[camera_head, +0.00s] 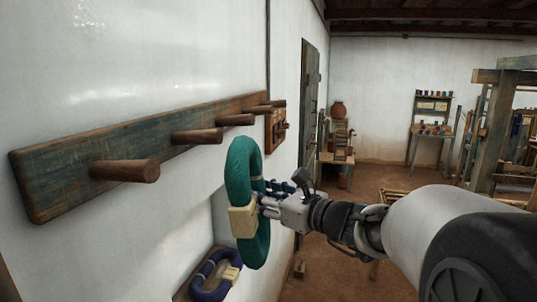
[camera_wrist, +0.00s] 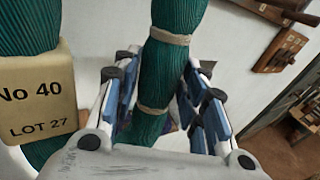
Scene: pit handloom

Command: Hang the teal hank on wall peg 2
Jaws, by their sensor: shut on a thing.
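The teal hank (camera_head: 239,170) is an upright closed loop with a cream tag (camera_head: 243,221), which reads "No 40 LOT 27" in the wrist view (camera_wrist: 38,98). My gripper (camera_head: 268,200) is shut on the bound side of the hank, between two tan ties; the wrist view shows a finger on each side (camera_wrist: 160,85). A wooden board on the left wall (camera_head: 60,178) carries several pegs in a row. The nearest peg (camera_head: 125,170) is bare, and so is the second from the near end (camera_head: 197,136). The hank's top is just right of that second peg's tip; I cannot tell the depth gap.
A blue-purple hank (camera_head: 213,280) with a cream tag lies in a low tray below the board. A small wall rack (camera_head: 276,128) and a door (camera_head: 309,110) are beyond. A loom frame (camera_head: 500,130) stands at the right. The brown floor between is mostly clear.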

